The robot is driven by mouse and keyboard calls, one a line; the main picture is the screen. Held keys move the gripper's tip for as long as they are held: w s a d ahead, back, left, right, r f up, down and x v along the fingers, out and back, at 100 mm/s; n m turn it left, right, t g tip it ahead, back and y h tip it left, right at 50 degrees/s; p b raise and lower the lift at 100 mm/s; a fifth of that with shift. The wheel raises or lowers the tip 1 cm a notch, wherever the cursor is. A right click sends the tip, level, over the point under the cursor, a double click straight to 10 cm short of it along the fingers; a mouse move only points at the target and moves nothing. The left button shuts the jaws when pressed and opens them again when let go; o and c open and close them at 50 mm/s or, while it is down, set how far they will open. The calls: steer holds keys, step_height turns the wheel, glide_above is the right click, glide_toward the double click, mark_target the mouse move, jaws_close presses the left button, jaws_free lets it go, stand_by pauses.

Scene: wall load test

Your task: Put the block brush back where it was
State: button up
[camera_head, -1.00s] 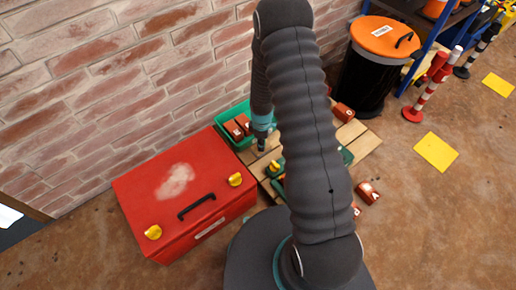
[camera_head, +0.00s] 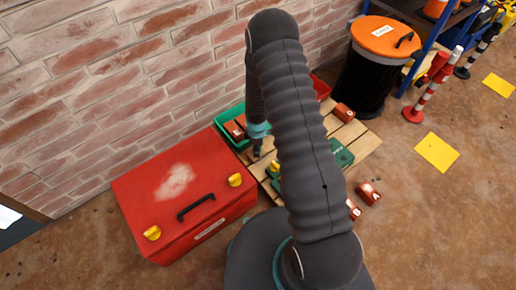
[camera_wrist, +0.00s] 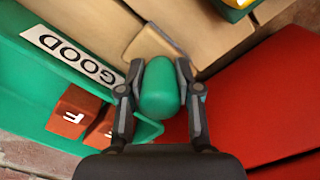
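My gripper (camera_wrist: 160,95) has its fingers closed on both sides of a rounded green piece in the wrist view. This piece looks like the handle of the block brush (camera_wrist: 159,90). A tan block with a dark edge shows just beyond it; I cannot tell whether it is part of the brush or rests on the slats. In the head view my gripper (camera_head: 257,146) points down over the wooden pallet (camera_head: 232,168), between the green bin and the red chest. The held piece is too small to make out there.
The green bin (camera_wrist: 38,75), labelled GOOD, holds red blocks marked F. The red chest (camera_head: 150,195) stands close at the left. A green case (camera_head: 341,155) lies on the pallet. A red bin (camera_head: 321,88) is partly behind my arm. Brick wall stands behind.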

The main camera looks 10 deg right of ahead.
steer(key=o, duration=0.4)
step_height(320, 180, up, 13)
steer(key=shift+a+f+p, duration=0.1)
steer(key=shift+f+p, duration=0.1)
steer(key=shift+p, duration=0.4)
steer(key=s+r+m+t, duration=0.1)
steer(key=s+r+m, duration=0.2)
steer(key=r, duration=1)
steer(key=s+r+m+t, duration=0.2)
steer(key=s+r+m, duration=0.15)
steer(key=r, duration=0.95)
steer(key=shift+s+r+m+t, duration=0.45)
steer(key=shift+s+r+m, duration=0.75)
steer(key=shift+s+r, duration=1.55)
steer(key=shift+s+r+m+t, duration=0.4)
steer(key=shift+s+r+m, duration=0.95)
steer(key=shift+s, duration=2.55)
steer(key=shift+s+r+m+t, duration=0.45)
steer(key=shift+s+r+m, duration=0.55)
steer(key=shift+s+r, duration=1.8)
